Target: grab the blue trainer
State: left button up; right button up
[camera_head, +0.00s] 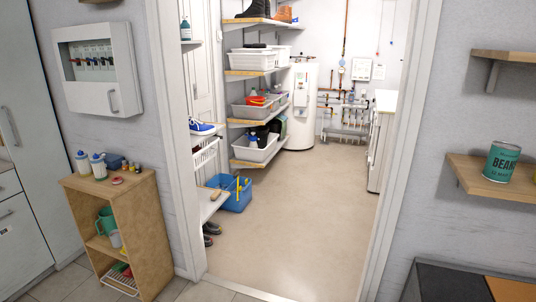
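A blue trainer (203,127) with a white sole is seen through the doorway, on the left side of the room beyond. It sits at shelf height just past the left door frame, above a white wire basket (204,153). Part of it is cut off by the door frame. Neither of my grippers shows in the head view, so their state and place cannot be seen.
The doorway opens onto a clear beige floor (284,217). A blue crate (237,198) and a low bench (213,203) stand inside on the left. A wooden cabinet (119,235) stands left of the doorway. A shelf with a green can (501,162) is at right.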

aim_at(197, 127)
jog(key=i+u, duration=0.2)
jog(key=i, duration=0.25)
jog(key=i+l+u, duration=0.2)
jog(key=i, duration=0.3)
jog(key=i+l+u, duration=0.25)
jog(key=i, duration=0.2)
jog(key=i+l+u, duration=0.2)
jog(key=i, duration=0.25)
